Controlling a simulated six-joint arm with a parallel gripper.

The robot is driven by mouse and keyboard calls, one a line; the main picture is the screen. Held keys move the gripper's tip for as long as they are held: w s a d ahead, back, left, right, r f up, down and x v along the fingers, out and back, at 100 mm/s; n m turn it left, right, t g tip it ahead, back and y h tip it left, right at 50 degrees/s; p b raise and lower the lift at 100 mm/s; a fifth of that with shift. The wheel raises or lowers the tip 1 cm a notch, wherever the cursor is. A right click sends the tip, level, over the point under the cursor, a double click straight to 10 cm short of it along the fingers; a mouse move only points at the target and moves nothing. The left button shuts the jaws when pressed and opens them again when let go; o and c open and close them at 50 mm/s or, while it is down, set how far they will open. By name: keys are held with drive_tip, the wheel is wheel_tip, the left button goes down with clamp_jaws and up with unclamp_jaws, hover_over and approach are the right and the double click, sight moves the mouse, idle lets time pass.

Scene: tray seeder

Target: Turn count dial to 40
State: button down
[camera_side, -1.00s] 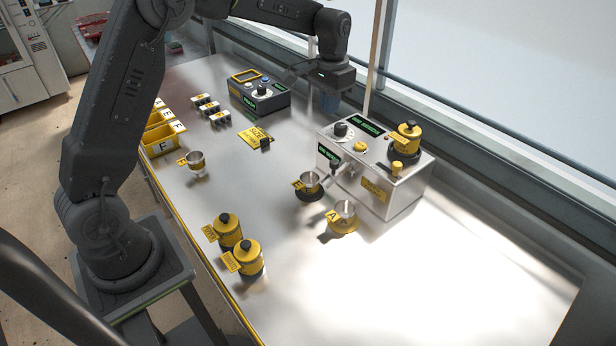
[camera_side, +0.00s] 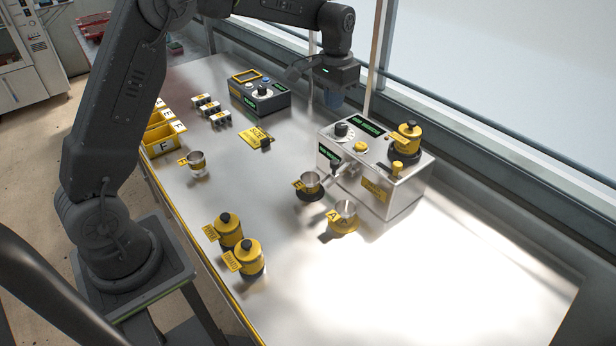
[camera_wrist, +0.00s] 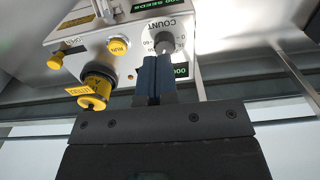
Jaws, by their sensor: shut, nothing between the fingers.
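The count dial (camera_wrist: 165,45) is a dark round knob on the silver seeder box (camera_side: 395,195), under the word COUNT in the wrist view. It also shows in the side view (camera_side: 341,129) near the box's back left corner. Its setting is too small to read. My gripper (camera_wrist: 152,62) is shut and empty. Its blue fingers point at the dial and overlap its edge in the wrist view, and I cannot tell there whether they touch. In the side view the fingers (camera_side: 333,98) are above and behind the dial, apart from it.
The yellow RUN button (camera_wrist: 118,46) and a yellow canister (camera_wrist: 97,88) are beside the dial. A green display (camera_wrist: 181,70) is close to the fingers. A rail post (camera_side: 376,60) stands near the gripper. Cups (camera_side: 343,217) stand before the box.

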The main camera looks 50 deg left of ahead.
sight(328, 138)
drive_tip(key=shift+s+f, duration=0.1)
drive_tip(key=shift+f, duration=3.65)
drive_tip(key=shift+a, duration=0.3)
drive_tip(key=shift+s, duration=0.2)
drive_tip(key=shift+d+r, duration=0.1)
drive_tip(key=shift+r, duration=3.1)
